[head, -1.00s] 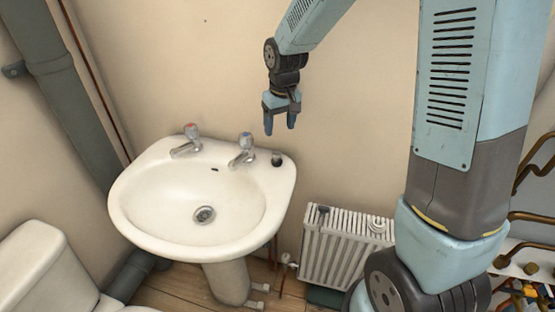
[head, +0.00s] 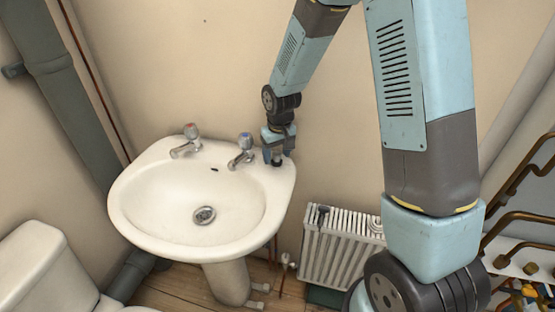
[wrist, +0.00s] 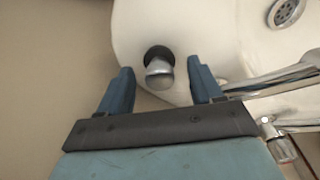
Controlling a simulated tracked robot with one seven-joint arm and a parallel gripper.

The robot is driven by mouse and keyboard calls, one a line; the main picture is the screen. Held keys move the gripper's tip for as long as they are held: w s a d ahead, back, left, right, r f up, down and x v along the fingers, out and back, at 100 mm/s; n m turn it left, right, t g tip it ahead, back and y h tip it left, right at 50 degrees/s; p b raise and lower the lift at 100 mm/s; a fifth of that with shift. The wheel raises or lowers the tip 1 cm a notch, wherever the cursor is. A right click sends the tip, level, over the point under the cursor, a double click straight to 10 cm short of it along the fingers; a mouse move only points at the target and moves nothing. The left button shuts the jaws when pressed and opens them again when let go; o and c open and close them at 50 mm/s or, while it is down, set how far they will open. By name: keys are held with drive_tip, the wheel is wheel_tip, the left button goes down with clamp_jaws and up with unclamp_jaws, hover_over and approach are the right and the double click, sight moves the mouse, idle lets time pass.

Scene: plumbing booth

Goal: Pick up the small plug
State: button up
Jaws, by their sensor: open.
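The small plug (wrist: 159,68) has a black base and a shiny metal top. It stands on the back right corner of the white basin (head: 130,205). In the head view the plug (head: 277,160) is partly hidden by my gripper. My gripper (head: 276,158) is open and reaches down over that corner. In the wrist view my gripper's two blue fingers (wrist: 162,85) are on either side of the plug, with gaps visible on both sides. I cannot tell how far down the fingers reach beside it.
The right tap (head: 241,152) stands close to the left of my gripper; its spout also shows in the wrist view (wrist: 270,80). The left tap (head: 186,142) is farther away. A wall is behind the basin, and a radiator (head: 340,245) is below right.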

drive_tip(key=shift+f, duration=0.45)
drive_tip(key=shift+c, duration=0.5)
drive_tip(key=c, duration=1.1)
drive_tip(key=shift+o, duration=0.2)
drive_tip(key=shift+r, duration=0.15)
